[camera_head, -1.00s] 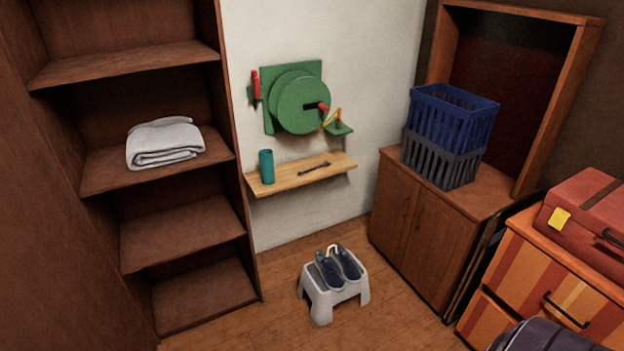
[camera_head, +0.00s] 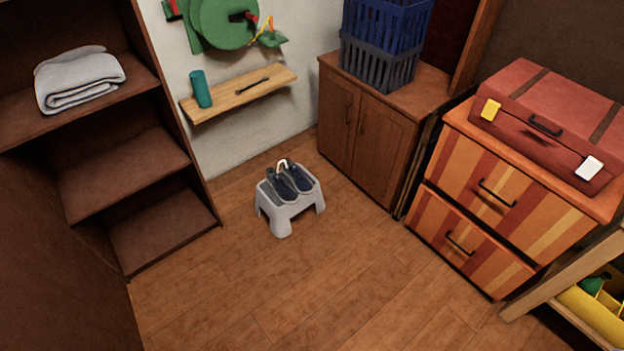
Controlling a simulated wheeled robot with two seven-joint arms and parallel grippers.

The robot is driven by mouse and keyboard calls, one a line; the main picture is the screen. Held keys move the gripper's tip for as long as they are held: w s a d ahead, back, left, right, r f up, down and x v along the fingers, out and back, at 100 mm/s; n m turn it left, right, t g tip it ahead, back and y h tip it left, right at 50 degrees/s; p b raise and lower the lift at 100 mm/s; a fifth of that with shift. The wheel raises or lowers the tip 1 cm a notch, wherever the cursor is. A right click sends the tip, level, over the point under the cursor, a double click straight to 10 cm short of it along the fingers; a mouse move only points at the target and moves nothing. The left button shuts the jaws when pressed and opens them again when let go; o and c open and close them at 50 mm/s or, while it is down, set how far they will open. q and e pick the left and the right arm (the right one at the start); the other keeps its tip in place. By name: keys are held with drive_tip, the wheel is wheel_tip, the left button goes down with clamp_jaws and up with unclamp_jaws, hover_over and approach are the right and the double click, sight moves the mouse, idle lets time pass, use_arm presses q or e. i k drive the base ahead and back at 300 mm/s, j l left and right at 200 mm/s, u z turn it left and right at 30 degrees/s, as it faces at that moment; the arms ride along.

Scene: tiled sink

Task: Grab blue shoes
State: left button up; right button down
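A pair of dark blue shoes (camera_head: 289,180) sits side by side on top of a small light grey step stool (camera_head: 279,220). The stool stands on the wooden floor near the back wall. A white curved piece shows at the far end of the shoes; I cannot tell what it is. Neither of my grippers shows in the head view.
Open floor (camera_head: 290,290) lies in front of the stool. Brown shelves with a folded grey towel (camera_head: 78,78) stand at left. A wooden cabinet (camera_head: 368,135) bears stacked crates (camera_head: 382,45). An orange striped drawer unit (camera_head: 480,205) bears a red suitcase (camera_head: 550,120). A wall shelf (camera_head: 240,93) hangs behind.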

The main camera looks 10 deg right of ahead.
sight(286, 194)
drive_tip(key=i+l+u, duration=0.15)
drive_tip(key=i, duration=0.4)
drive_tip(key=i+l+u, duration=0.15)
drive_tip(key=i, duration=0.35)
drive_tip(key=i+l+u, duration=0.15)
drive_tip(key=i, duration=0.4)
drive_tip(key=l, duration=0.1)
